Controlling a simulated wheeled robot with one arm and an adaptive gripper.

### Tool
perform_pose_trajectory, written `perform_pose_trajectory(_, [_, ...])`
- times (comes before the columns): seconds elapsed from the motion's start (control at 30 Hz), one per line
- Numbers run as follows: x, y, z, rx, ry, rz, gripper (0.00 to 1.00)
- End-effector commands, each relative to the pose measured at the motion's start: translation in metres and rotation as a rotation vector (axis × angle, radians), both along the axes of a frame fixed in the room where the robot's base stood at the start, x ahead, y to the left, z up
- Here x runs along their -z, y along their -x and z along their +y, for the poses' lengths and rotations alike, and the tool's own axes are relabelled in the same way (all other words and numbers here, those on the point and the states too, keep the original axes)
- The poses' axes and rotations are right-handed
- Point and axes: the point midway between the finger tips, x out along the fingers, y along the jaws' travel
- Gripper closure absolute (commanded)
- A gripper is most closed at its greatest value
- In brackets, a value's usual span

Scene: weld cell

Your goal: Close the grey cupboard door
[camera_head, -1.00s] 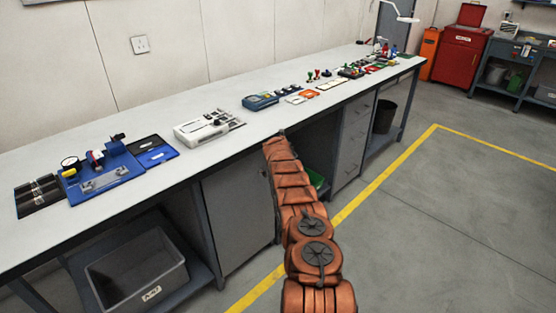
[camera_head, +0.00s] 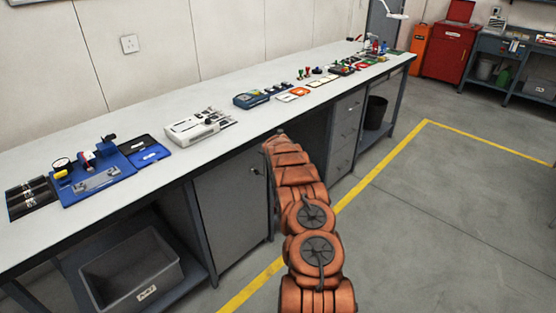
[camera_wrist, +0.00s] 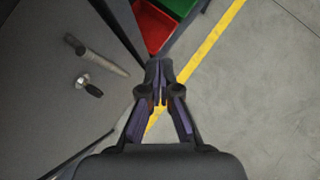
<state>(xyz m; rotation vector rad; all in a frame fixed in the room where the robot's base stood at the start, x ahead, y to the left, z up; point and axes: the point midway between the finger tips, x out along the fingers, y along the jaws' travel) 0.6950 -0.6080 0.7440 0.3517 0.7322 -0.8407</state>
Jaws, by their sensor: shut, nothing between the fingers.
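The grey cupboard door (camera_head: 228,212) is under the bench, left of my arm in the head view. It looks flush or nearly flush with the bench front; a small gap cannot be ruled out. In the wrist view the door (camera_wrist: 45,100) fills the left side, with a bar handle (camera_wrist: 97,54) and a key in a lock (camera_wrist: 90,88). My gripper (camera_wrist: 158,72) is shut and empty, just right of the door's edge and apart from the handle. In the head view my arm hides the gripper.
Red (camera_wrist: 152,27) and green (camera_wrist: 178,6) bins lie ahead of my gripper under the bench. A grey crate (camera_head: 130,268) sits on the lower shelf at left. Drawers (camera_head: 346,132) stand right of the arm. The floor (camera_head: 450,220) at right is clear.

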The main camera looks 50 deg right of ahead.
Motion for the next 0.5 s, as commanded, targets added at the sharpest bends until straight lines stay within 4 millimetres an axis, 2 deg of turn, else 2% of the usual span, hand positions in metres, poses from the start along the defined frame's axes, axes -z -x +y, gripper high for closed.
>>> perform_pose_trajectory(0.5, [-0.033, 0.034, -0.001, 0.002, 0.001, 0.000, 1.00])
